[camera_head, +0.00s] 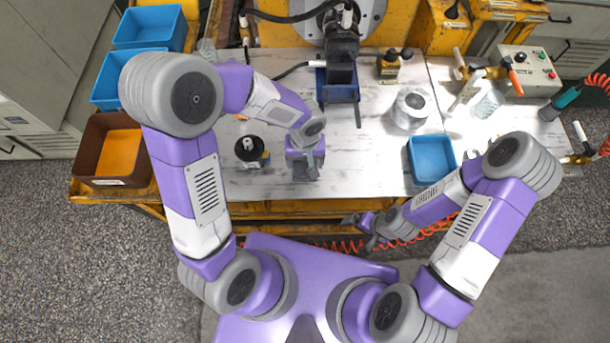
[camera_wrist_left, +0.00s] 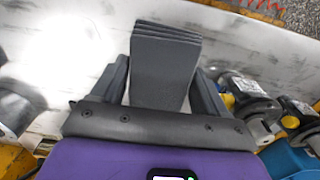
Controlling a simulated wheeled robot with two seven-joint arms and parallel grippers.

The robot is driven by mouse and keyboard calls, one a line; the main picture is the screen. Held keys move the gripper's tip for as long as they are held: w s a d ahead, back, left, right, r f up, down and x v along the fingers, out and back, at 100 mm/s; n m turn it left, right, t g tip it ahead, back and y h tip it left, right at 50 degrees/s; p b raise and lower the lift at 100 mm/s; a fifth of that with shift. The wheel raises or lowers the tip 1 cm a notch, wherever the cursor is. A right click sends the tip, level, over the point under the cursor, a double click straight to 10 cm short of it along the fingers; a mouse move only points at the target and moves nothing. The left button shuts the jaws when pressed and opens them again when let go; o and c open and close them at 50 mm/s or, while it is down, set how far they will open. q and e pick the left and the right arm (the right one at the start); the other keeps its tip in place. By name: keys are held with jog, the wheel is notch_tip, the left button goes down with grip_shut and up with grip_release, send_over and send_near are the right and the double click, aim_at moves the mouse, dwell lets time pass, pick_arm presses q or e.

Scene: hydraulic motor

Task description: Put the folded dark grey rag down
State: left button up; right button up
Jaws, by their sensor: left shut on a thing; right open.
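The folded dark grey rag (camera_wrist_left: 165,62) is between the fingers of my left gripper (camera_wrist_left: 165,88) in the left wrist view, its stacked layers showing at the far edge. My left gripper (camera_head: 304,168) is shut on it over the front middle of the white worktable (camera_head: 375,172). In the head view the rag is mostly hidden by the gripper. I cannot tell whether it touches the tabletop. My right gripper (camera_head: 362,228) is open and empty, in front of the table's front edge.
A black round-topped item (camera_head: 249,149) stands left of my left gripper. Behind it is the dark motor assembly (camera_head: 341,65). A metal cylinder (camera_head: 409,108) and a blue tray (camera_head: 431,158) are to the right. The tabletop between gripper and tray is clear.

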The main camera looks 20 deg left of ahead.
pick_arm(q)
notch_tip(320, 180, down, 7)
jog(key=shift+f+b, duration=0.2)
jog(key=shift+b, duration=1)
jog(key=shift+f, duration=0.1)
jog(key=o, duration=0.9)
jog(key=shift+o, duration=0.2)
